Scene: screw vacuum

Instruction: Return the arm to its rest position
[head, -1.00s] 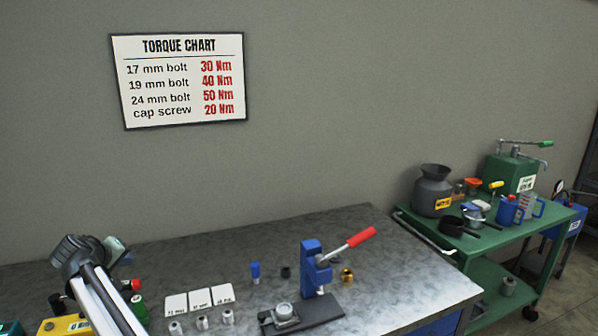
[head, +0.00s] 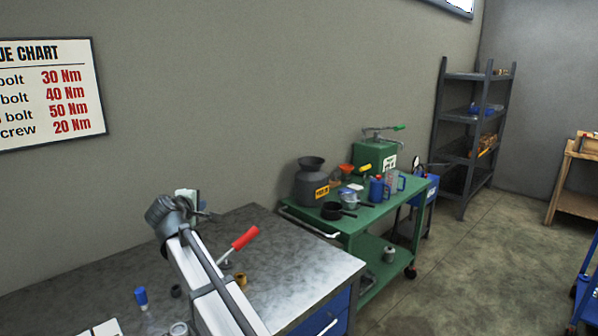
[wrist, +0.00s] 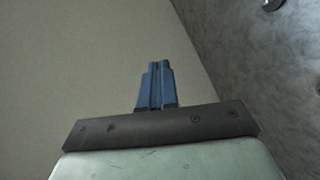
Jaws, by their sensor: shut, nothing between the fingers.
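My gripper (wrist: 157,68) shows in the wrist view with its blue fingers together and nothing between them. The pale wall is behind the fingers, and they touch nothing in view. In the head view my arm (head: 207,285) rises from the bottom edge in front of the workbench (head: 285,255). Its bent upper end stands against the bench's back edge and the wall. The fingers cannot be made out clearly there.
A blue-capped piece (head: 141,297) and a brass part (head: 240,279) stand on the bench near my arm. A green cart (head: 370,225) with a grey jug (head: 312,185) and other items is to the right. Shelves (head: 470,75) stand farther back. Open floor (head: 450,270) lies right of the cart.

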